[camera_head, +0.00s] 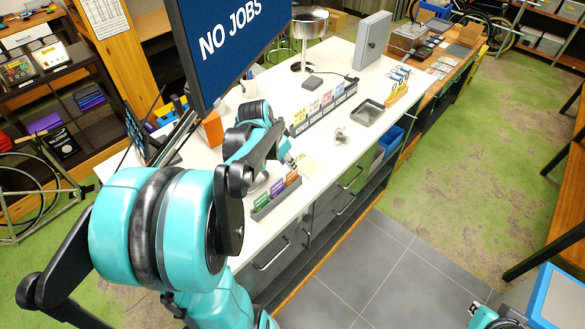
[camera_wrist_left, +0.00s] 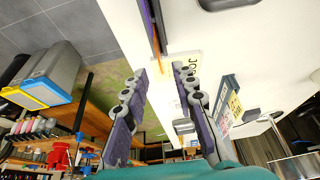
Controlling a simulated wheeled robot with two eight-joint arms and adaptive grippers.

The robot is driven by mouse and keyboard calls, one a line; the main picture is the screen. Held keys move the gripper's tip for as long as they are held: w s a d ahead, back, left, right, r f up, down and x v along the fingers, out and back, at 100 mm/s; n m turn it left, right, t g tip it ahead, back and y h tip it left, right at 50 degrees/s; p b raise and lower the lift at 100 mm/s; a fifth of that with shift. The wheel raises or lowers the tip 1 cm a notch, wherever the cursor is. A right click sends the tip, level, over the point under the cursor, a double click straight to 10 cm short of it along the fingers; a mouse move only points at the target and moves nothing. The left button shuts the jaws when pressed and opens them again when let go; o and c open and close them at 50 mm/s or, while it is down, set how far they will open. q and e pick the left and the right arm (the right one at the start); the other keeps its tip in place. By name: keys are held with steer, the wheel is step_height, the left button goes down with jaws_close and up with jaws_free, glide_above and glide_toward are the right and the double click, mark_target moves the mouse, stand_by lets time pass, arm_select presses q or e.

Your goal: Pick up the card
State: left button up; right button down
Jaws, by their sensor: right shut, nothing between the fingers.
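The card, a pale cream sheet with "JOB" printed on it, lies flat on the white bench (camera_head: 303,165), near the front edge. It also shows in the left wrist view (camera_wrist_left: 190,66), beyond the fingertips and partly behind one finger. My left gripper (camera_head: 289,158) is just left of the card in the head view, largely hidden by my own arm. In the wrist view its two fingers (camera_wrist_left: 160,70) stand apart with nothing held between them. Whether they touch the card cannot be told. My right gripper (camera_head: 500,320) is at the bottom right edge, mostly cut off, away from the bench.
A small rack of coloured cards (camera_head: 277,195) stands close in front of the left gripper. A longer card rack (camera_head: 325,108) stands behind. A grey tray (camera_head: 368,113) and a small metal object (camera_head: 341,136) lie to the right. A large monitor (camera_head: 230,40) overhangs the bench.

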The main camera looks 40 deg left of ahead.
mark_target(292, 179)
arm_select(q)
steer(key=x, duration=0.7)
steer(key=shift+s+f+b, duration=0.2)
steer(key=shift+b, duration=0.1)
steer(key=shift+s+r, duration=0.1)
steer(key=shift+c, duration=0.5)
jaws_close()
